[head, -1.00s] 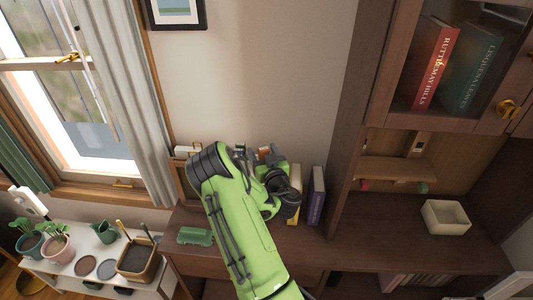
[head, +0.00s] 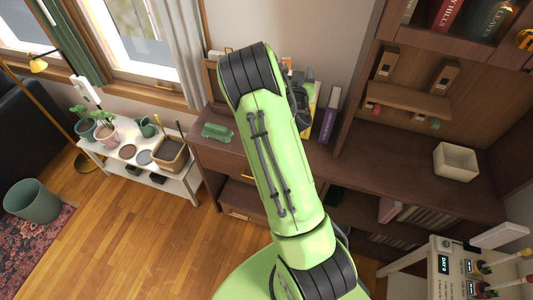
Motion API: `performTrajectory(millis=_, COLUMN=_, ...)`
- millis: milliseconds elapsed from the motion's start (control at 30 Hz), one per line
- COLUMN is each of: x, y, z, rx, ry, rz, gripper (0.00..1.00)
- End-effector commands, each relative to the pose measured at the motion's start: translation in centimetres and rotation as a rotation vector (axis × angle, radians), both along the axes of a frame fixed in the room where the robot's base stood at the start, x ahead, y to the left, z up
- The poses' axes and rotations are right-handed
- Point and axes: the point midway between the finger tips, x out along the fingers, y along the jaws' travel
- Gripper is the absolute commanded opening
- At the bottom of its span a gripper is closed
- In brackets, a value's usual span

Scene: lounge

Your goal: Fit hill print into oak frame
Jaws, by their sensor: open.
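A brown wooden edge (head: 211,78), possibly the oak frame, stands against the wall on the cabinet top; my arm hides most of it. I cannot make out the hill print in the head view. My gripper (head: 289,68) is over the back of the cabinet top, largely hidden behind my green forearm. Only small dark parts of it show, near the upright books. It is open, and I cannot see anything held between its fingers.
A small green object (head: 217,131) lies on the cabinet top (head: 232,148). A yellow book (head: 308,108) and a purple book (head: 330,118) stand right of my arm. A cream box (head: 456,160) is further right. A white plant bench (head: 120,165) stands left; wooden floor (head: 150,240) is open.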

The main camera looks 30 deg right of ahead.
Motion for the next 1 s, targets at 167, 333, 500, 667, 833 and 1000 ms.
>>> performTrajectory(millis=167, x=-3.2, y=3.8, z=4.7, rx=0.248, ry=0.1, rz=-0.117, gripper=0.68)
performTrajectory(millis=333, x=-8.1, y=13.4, z=7.2, rx=0.458, ry=0.355, rz=0.035, gripper=0.68)
performTrajectory(millis=500, x=-16.9, y=24.4, z=9.0, rx=0.47, ry=0.68, rz=0.372, gripper=0.68)
performTrajectory(millis=667, x=-25.3, y=30.1, z=8.8, rx=0.346, ry=0.922, rz=0.62, gripper=0.68)
performTrajectory(millis=833, x=-28.2, y=31.3, z=8.3, rx=0.291, ry=1.009, rz=0.69, gripper=0.68)
performTrajectory(millis=1000, x=-28.1, y=31.3, z=8.3, rx=0.294, ry=1.008, rz=0.688, gripper=0.68)
